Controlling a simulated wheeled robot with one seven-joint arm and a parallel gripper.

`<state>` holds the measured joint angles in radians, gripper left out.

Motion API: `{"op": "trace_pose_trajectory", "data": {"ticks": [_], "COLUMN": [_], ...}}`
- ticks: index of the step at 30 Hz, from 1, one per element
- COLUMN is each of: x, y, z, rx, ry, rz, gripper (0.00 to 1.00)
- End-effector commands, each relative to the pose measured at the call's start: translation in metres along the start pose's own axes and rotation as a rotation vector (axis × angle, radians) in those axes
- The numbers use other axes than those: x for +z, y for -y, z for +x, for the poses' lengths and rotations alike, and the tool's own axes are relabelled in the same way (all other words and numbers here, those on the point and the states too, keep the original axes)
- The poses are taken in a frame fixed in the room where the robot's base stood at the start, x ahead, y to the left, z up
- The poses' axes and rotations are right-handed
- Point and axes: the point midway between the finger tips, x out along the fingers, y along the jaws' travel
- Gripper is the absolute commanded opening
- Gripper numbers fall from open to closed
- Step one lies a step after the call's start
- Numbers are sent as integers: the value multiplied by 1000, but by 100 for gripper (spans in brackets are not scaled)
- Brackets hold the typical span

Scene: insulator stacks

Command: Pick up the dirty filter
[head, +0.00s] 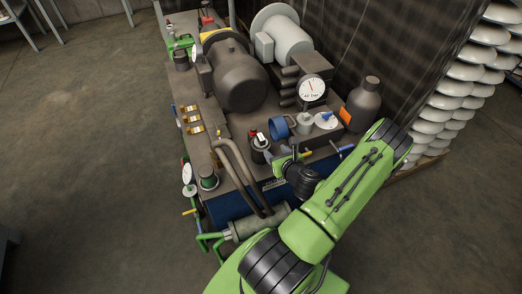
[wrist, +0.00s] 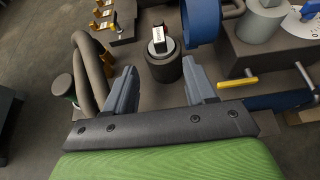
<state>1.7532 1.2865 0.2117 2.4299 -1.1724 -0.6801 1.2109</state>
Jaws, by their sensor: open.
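A short dark cylinder with a small white-and-black block on top stands upright on the machine deck. It is in the wrist view (wrist: 163,66) and in the head view (head: 260,156), where a red spot shows at its top. I take it for the dirty filter, but no readable label confirms this. My gripper (wrist: 160,78) is open and empty in the wrist view, with one grey finger to each side of the cylinder's line. The cylinder appears beyond the fingertips, not clearly between them. In the head view my arm's wrist partly hides the gripper.
Bent brown pipes (wrist: 88,75) stand left of the fingers. A pressure gauge (head: 312,89) and a large motor (head: 238,78) stand farther back.

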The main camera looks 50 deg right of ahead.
Motion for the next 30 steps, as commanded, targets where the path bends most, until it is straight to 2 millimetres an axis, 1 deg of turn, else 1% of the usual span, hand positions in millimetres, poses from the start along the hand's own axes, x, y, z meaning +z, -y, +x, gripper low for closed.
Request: {"op": "trace_pose_trajectory", "data": {"ticks": [3, 9, 16, 21, 24, 30], "x": [2, 2, 1, -2, -1, 0], "y": [-3, -3, -3, -3, -2, -2], "z": [29, 78, 109, 141, 150, 150], "rx": [7, 7, 7, 8, 5, 6], "ry": [6, 5, 5, 4, 3, 1], "rz": [-16, -20, -17, -18, -15, -13], "gripper": [55, 55, 55, 55, 55, 55]}}
